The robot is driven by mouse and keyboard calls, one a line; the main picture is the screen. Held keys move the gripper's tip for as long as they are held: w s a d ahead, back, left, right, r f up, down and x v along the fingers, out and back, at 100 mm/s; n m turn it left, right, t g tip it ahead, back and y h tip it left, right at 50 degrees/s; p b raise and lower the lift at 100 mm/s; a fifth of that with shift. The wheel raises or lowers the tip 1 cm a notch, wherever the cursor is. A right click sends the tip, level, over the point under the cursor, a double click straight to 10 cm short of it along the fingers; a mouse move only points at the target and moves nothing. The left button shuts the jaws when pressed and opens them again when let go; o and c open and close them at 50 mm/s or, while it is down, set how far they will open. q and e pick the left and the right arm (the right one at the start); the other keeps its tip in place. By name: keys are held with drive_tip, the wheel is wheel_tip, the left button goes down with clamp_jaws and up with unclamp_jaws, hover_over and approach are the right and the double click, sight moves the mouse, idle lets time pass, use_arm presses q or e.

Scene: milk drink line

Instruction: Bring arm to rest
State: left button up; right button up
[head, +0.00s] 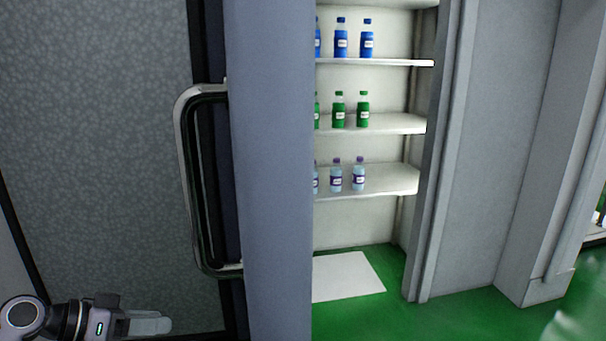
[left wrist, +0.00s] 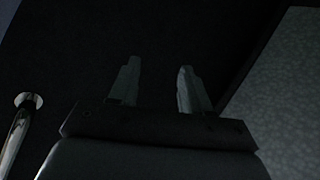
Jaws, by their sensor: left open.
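My left gripper (head: 150,324) is low at the left of the head view, in front of the grey speckled door panel (head: 110,150). It points right and holds nothing. In the left wrist view its two fingers (left wrist: 157,88) stand apart with an empty gap between them. A metal door handle (head: 186,180) is up and to the right of the gripper, apart from it. A metal bar, likely this handle, shows at the left edge of the left wrist view (left wrist: 18,130). My right gripper is not in view.
A blue-grey door edge (head: 270,170) stands upright right of the handle. Behind it, shelves (head: 385,180) hold blue, green and clear bottles in rows. A white mat (head: 345,276) lies on the green floor (head: 460,318). Grey wall panels (head: 500,150) stand at the right.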

use_arm(q)
drive_tip(key=s+d+f+n+t+y, duration=0.1)
drive_tip(key=s+d+f+y, duration=0.25)
drive_tip(key=s+f, duration=0.5)
drive_tip(key=s+d+f+n+y, duration=0.25)
drive_tip(key=s+d+f, duration=0.2)
drive_tip(key=f, duration=0.65)
drive_tip(key=s+d+t+y, duration=0.1)
drive_tip(key=s+d+t, duration=0.15)
drive_tip(key=s, duration=0.55)
wheel_tip(320, 180, up, 10)
drive_tip(key=a+p, duration=0.1)
drive_tip(key=p, duration=1.1)
drive_tip(key=shift+s+a+r+m+y+p, duration=0.15)
drive_tip(key=shift+s+m+y+p, duration=0.05)
drive_tip(key=shift+m+y+p, duration=0.25)
drive_tip(key=shift+g, duration=0.25)
